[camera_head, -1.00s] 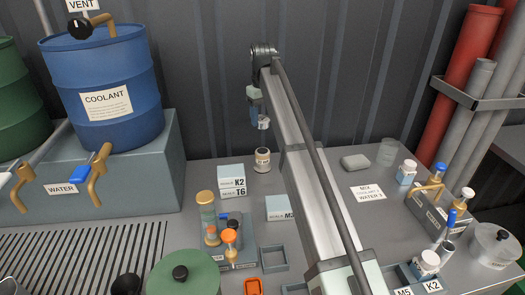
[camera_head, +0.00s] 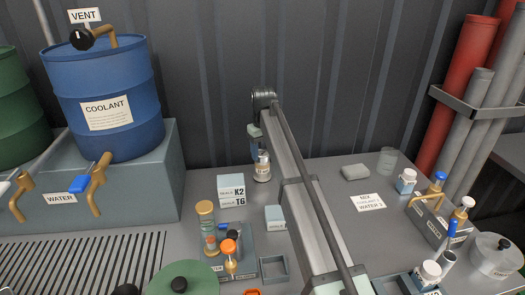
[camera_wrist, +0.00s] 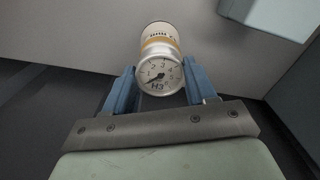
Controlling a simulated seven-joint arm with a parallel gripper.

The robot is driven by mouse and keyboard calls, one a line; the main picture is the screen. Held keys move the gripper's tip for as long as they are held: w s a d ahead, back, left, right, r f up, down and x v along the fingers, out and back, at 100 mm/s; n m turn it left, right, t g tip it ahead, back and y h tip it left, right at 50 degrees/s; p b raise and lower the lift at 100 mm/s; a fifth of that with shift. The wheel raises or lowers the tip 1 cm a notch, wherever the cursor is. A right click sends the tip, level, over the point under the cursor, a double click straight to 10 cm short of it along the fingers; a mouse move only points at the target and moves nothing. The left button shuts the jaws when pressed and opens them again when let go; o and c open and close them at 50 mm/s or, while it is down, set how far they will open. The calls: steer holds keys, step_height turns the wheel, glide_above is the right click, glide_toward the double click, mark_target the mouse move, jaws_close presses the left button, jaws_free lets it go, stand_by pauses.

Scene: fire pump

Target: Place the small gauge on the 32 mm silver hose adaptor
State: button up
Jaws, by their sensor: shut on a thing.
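My gripper (camera_wrist: 160,88) is shut on the small gauge (camera_wrist: 158,76), a round white dial with a silver rim, numbers and the mark H3. Its blue fingers are on either side of the gauge. Directly beyond the gauge in the wrist view is a pale, short cylinder with a tan band and "mm" lettering, which looks like the hose adaptor (camera_wrist: 158,35). In the head view the adaptor (camera_head: 262,176) stands upright on the bench near the back wall, with the gauge (camera_head: 262,156) at its top. I cannot tell whether they touch.
Stacked boxes marked K2 and T6 (camera_head: 231,190) stand left of the adaptor. A small box (camera_head: 275,217) and an empty square tray (camera_head: 273,268) are nearer. A grey block (camera_head: 355,172) and clear cup (camera_head: 387,160) lie right of my arm.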

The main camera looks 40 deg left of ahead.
mark_target(263, 155)
steer(key=o, duration=1.1)
step_height(263, 155, up, 12)
steer(key=shift+r, duration=0.1)
stand_by(0.4)
